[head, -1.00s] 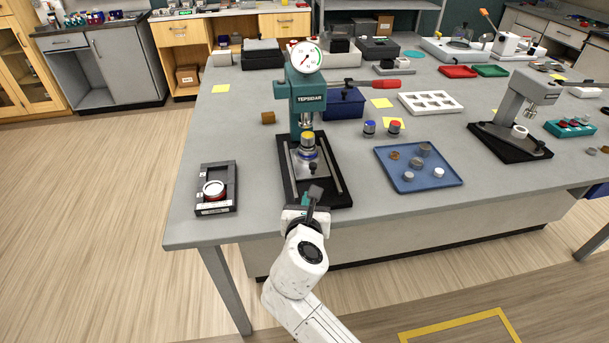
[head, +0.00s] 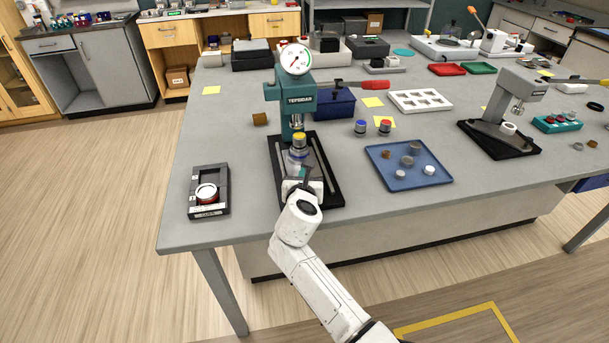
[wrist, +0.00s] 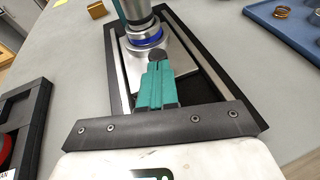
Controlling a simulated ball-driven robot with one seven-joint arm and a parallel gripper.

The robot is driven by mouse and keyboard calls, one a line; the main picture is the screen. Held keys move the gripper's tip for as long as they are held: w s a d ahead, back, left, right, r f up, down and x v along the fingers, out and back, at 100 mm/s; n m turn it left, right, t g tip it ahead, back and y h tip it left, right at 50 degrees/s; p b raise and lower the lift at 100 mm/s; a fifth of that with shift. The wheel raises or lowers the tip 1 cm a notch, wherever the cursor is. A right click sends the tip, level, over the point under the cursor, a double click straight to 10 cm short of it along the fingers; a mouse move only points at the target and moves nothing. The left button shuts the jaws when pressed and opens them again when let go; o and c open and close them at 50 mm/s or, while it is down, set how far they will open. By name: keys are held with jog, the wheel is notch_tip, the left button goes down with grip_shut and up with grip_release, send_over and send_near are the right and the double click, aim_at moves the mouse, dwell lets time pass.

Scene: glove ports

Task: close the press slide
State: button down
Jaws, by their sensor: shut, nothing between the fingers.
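The teal press (head: 300,98) with a round dial stands on a black base frame (head: 330,190) near the bench's front edge. Its metal slide plate (wrist: 184,62) lies between the rails of that frame. A stack with a yellow top (head: 299,137) and a blue ring (wrist: 149,41) stands on the slide, towards the column. The slide's dark knob (wrist: 158,54) is at the plate's front. My gripper (head: 305,172) is shut and empty. In the wrist view its teal fingers reach the knob's near side; I cannot tell whether they touch it. The fingertips partly hide the knob.
A black holder with a red-rimmed round part (head: 206,192) stands to the left. A blue tray (head: 385,157) with several small parts lies to the right, with two capped cylinders behind it. The press's red-handled lever (head: 370,85) sticks out right. The bench between holder and press is clear.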

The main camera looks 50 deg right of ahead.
aim_at(302, 164)
jog(key=shift+w, duration=0.1)
jog(key=w+d, duration=0.2)
jog(key=shift+w+b, duration=0.3)
jog(key=shift+w, duration=0.1)
jog(key=shift+w+d, duration=0.15)
jog(key=shift+w, duration=0.1)
jog(key=shift+r, duration=0.15)
